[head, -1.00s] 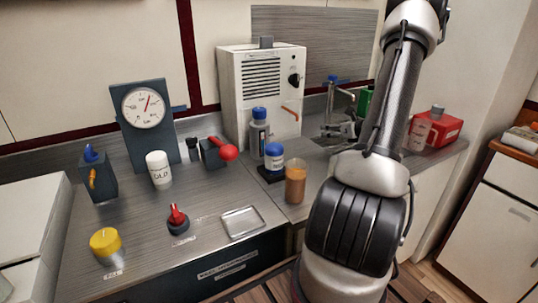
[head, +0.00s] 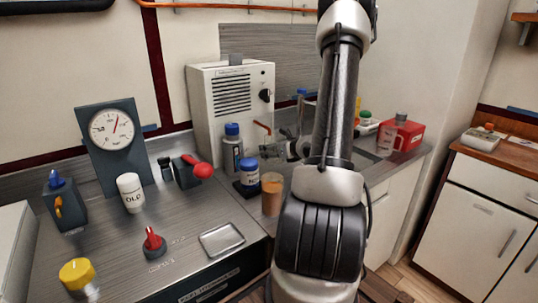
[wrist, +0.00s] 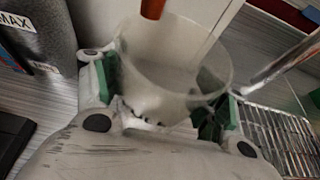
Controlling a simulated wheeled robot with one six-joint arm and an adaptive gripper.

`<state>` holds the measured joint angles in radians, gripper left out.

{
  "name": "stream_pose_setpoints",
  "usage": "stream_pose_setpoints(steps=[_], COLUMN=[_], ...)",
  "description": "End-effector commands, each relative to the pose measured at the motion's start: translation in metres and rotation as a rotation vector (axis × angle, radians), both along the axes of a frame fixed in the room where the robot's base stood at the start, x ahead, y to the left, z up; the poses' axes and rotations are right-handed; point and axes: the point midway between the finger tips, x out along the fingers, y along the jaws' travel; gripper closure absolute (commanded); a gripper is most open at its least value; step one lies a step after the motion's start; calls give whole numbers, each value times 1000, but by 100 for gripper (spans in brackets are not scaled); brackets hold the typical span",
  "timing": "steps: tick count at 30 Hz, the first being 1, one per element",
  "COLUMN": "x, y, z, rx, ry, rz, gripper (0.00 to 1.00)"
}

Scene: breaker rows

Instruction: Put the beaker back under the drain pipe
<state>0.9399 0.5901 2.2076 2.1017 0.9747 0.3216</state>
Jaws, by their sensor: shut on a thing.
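My gripper (wrist: 168,110) is shut on a clear, see-through beaker (wrist: 172,75), with green finger pads on either side of it. The beaker looks roughly upright, its open mouth facing the camera. The orange-copper drain pipe (wrist: 152,8) comes in at the top of the wrist view, its end near the beaker's far rim. I cannot tell whether it is directly over the mouth or touching. In the head view, the drain pipe (head: 262,127) sticks out of the white machine's side, and my gripper (head: 292,149) is just right of and below it, partly behind my arm.
The white machine (head: 215,105) stands at the back. A grey bottle (head: 232,155), a blue-capped jar (head: 248,172) and an amber cup (head: 271,195) stand left of my gripper. A metal rack (wrist: 275,135) lies right in the wrist view. A red container (head: 402,137) stands right.

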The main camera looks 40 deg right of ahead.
Motion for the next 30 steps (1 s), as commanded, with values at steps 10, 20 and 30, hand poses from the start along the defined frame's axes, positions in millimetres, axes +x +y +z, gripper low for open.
stream_pose_setpoints(steps=[10, 20, 30], x=[1, 1, 1], y=[22, 22, 22], z=[-15, -17, -17], rx=[-1, 0, -1], ry=[-1, 0, 0], rz=[0, 1, 1], gripper=[61, 20, 7])
